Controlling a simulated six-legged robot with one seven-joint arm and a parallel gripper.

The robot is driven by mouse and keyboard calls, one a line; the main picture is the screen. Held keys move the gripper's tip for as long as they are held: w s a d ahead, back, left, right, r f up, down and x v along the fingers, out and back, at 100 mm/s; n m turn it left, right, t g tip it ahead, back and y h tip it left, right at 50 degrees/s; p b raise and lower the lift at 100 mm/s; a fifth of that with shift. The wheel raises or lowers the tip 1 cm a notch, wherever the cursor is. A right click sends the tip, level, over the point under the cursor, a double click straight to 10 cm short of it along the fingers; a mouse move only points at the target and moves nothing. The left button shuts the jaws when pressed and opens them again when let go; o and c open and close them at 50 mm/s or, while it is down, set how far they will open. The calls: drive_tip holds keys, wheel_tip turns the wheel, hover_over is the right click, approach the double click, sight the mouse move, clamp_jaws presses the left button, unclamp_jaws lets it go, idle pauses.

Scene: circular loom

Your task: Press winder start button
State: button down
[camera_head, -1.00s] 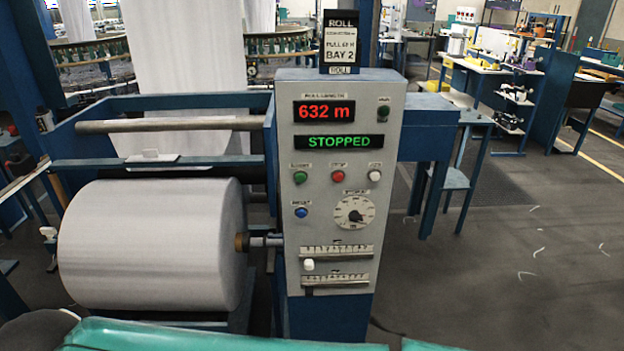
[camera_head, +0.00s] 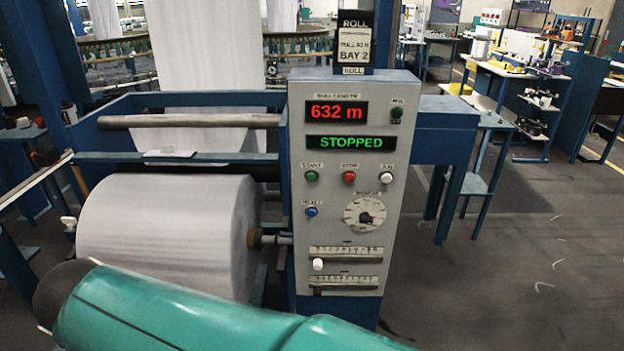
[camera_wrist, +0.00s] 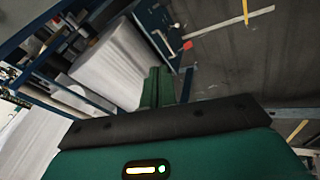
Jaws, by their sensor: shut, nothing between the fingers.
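The winder control panel (camera_head: 342,130) is a grey upright box right of the roll in the head view. The green start button (camera_head: 311,177) sits at the left of its button row, under a small label. The red stop button (camera_head: 349,177) and a white button (camera_head: 386,178) are to its right; a blue button (camera_head: 311,212) is below it. The display (camera_head: 351,142) reads STOPPED in green. My gripper (camera_wrist: 158,86) shows in the wrist view with its green fingers together and empty, apart from the panel. The fingers are not visible in the head view.
A large white roll (camera_head: 160,235) lies left of the panel on a blue frame. A dial (camera_head: 365,214) and two sliders are lower on the panel. My green arm crosses the bottom foreground. Open floor (camera_head: 510,255) lies to the right, with benches behind.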

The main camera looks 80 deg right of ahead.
sight(312, 177)
drive_tip(key=s+d+g+h, duration=0.3)
drive_tip(key=s+d, duration=0.2)
drive_tip(key=d, duration=0.6)
drive_tip(key=s+d+r+g+h, duration=0.1)
drive_tip(key=s+d+g+h, duration=0.2)
drive_tip(key=d, duration=0.9)
drive_tip(key=s+d+n+g+h, duration=0.1)
drive_tip(key=s+d+g+h, duration=0.1)
drive_tip(key=s+d+g, duration=0.3)
drive_tip(key=s+d, duration=0.4)
drive_tip(key=d, duration=0.3)
drive_tip(key=shift+d+r+h, duration=0.25)
drive_tip(key=shift+r+h, duration=0.1)
drive_tip(key=shift+h, duration=0.05)
drive_tip(key=shift+d, duration=0.1)
drive_tip(key=shift+w+d, duration=0.35)
drive_tip(key=shift+d, duration=1.05)
drive_tip(key=shift+w+d, duration=0.3)
drive_tip(key=shift+d, duration=1.1)
drive_tip(key=shift+w+d, duration=0.35)
drive_tip(key=shift+d, duration=1.05)
drive_tip(key=shift+d, duration=0.1)
drive_tip(key=shift+d, duration=0.3)
